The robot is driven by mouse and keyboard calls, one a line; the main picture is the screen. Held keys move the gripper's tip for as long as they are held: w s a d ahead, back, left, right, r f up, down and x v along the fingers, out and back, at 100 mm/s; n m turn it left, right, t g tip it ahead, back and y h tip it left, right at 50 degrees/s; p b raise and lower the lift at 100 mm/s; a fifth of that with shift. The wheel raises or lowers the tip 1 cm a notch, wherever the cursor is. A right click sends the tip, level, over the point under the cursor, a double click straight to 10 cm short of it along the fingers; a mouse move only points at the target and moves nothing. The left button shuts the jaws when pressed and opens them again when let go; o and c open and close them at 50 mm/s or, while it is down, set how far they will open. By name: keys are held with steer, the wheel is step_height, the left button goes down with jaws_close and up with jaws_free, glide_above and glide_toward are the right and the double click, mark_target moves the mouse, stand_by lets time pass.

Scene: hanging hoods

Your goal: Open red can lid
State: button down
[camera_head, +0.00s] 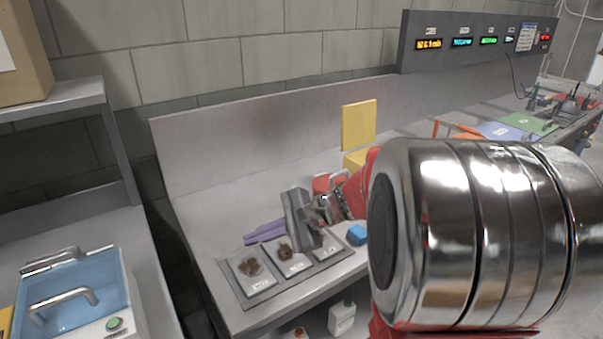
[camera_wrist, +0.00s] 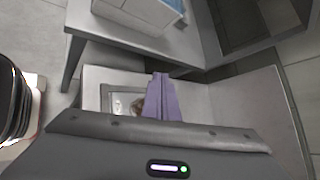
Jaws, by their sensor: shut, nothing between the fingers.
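The dark gripper body (camera_wrist: 160,150) fills the bottom of the wrist view. No red can shows in that view.
The tray (camera_head: 240,291) lies at the bench's front edge with brown items in it. A blue object (camera_head: 356,234) and yellow blocks (camera_head: 358,125) are nearby. A blue basin (camera_head: 75,292) stands left.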

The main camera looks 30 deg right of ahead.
steer(key=w+d+m+t, duration=0.4)
steer(key=w+d+m, duration=0.1)
steer(key=d, duration=0.5)
steer(key=m+t+h, duration=0.7)
steer(key=m+h, duration=0.1)
steer(key=m, duration=0.5)
glide_toward(333, 176)
steer(key=s+d+f, duration=0.2)
steer(key=s+d, duration=0.1)
steer(key=s, duration=0.1)
steer(key=shift+a+f, duration=0.1)
steer(key=shift+f, duration=0.05)
steer(key=shift+w, duration=0.1)
steer(key=w, duration=1)
steer(key=shift+r, duration=0.25)
steer(key=shift+a, duration=0.1)
